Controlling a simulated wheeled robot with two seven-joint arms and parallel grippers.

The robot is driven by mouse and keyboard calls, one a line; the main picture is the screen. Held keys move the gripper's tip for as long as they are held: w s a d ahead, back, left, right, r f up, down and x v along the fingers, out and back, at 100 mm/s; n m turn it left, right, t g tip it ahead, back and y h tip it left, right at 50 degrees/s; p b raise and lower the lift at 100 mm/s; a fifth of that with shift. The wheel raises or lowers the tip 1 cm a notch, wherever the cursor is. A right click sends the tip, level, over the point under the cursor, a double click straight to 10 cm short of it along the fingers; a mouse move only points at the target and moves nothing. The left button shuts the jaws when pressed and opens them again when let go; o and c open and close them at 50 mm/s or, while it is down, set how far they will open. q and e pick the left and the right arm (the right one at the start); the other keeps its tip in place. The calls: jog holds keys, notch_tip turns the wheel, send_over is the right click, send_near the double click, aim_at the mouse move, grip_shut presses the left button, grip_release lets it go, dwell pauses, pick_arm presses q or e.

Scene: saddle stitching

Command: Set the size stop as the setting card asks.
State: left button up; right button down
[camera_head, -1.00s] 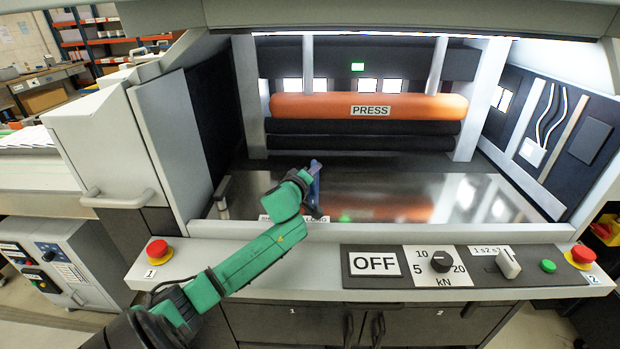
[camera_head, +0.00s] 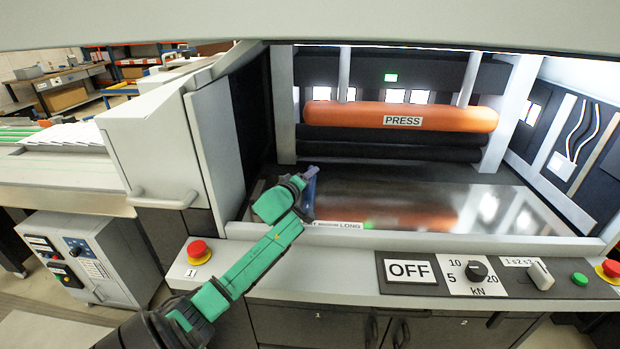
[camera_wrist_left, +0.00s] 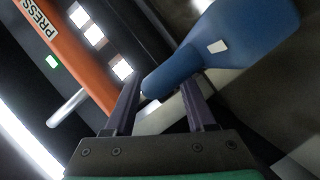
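My left gripper (camera_head: 303,186) is inside the press opening, above the front edge of the bed. Its fingers close around a blue handle (camera_head: 312,183), which stands up between them. In the left wrist view the blue handle (camera_wrist_left: 225,45) widens away from the fingertips and carries a small white patch. I take the handle as the size stop's; its foot is hidden. A white strip (camera_head: 345,225) on the front edge reads LONG at its right; my arm covers most of the word at its left. No setting card is readable. My right gripper is not in view.
The orange PRESS roller (camera_head: 400,116) hangs above the shiny bed (camera_head: 430,205). In front are the OFF sign (camera_head: 410,271), a kN dial (camera_head: 477,271), a timer lever (camera_head: 540,275), a green button (camera_head: 580,279) and red stop buttons (camera_head: 198,249). The bed's right side is clear.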

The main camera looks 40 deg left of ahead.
pick_arm(q)
jog(key=shift+r, duration=0.1)
jog(key=shift+s+d, duration=0.1)
jog(key=shift+s, duration=0.05)
jog(key=b+v, duration=0.2)
jog(key=v, duration=1.2)
jog(key=shift+s, duration=0.15)
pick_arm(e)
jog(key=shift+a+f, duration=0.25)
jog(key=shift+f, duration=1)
